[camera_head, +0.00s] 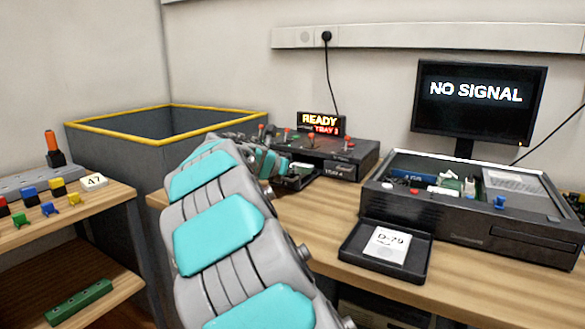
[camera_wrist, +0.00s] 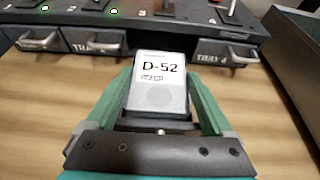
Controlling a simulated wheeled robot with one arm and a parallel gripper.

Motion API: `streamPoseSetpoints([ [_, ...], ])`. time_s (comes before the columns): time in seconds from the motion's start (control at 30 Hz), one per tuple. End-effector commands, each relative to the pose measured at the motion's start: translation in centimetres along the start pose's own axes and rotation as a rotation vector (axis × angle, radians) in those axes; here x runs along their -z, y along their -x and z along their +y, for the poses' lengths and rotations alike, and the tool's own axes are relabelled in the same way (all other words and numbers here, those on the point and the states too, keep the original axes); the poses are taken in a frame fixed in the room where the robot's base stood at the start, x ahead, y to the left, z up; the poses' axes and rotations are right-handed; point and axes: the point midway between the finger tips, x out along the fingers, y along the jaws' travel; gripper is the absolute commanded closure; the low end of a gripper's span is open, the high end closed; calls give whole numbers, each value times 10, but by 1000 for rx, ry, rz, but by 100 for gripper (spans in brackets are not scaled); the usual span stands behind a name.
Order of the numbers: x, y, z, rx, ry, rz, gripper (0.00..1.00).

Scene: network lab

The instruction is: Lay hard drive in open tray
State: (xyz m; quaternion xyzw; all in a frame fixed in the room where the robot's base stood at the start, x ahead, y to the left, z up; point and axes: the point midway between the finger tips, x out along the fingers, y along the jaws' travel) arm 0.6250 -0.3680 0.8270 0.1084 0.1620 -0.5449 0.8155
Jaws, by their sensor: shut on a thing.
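My gripper (camera_wrist: 160,90) is shut on a light grey hard drive (camera_wrist: 158,98) labelled D-52, held between the green fingers in the wrist view. The drive's label faces the wrist camera. In the head view my gripper (camera_head: 283,168) is at the front of the dark tray unit (camera_head: 335,152), largely behind my arm. A dark open tray (camera_head: 300,182) shows there, just beyond the fingers. The wrist view shows tray fronts with handles on both sides of the drive, one marked TRAY 4 (camera_wrist: 226,50). The drive hides the part between; I cannot tell whether it touches the tray.
A sign (camera_head: 320,122) reads READY, TRAY 3. Another drive (camera_head: 387,243) labelled D-79 lies in a black tray (camera_head: 362,272) at the desk front. An open computer case (camera_head: 478,228) stands right. A yellow-rimmed grey bin (camera_head: 105,140) stands left. Desk wood (camera_head: 300,215) is bare before the unit.

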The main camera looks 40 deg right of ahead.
Motion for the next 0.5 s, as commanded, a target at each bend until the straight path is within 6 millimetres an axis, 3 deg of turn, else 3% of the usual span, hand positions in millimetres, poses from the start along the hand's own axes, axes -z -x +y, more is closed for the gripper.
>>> streamPoseSetpoints([
  [0.27, 2, -1, -1, 3, 0, 3, 82],
  [0.3, 2, -1, -1, 3, 0, 3, 9],
  [0.4, 2, -1, -1, 3, 0, 3, 0],
  [0.5, 2, -1, -1, 3, 1, 3, 0],
])
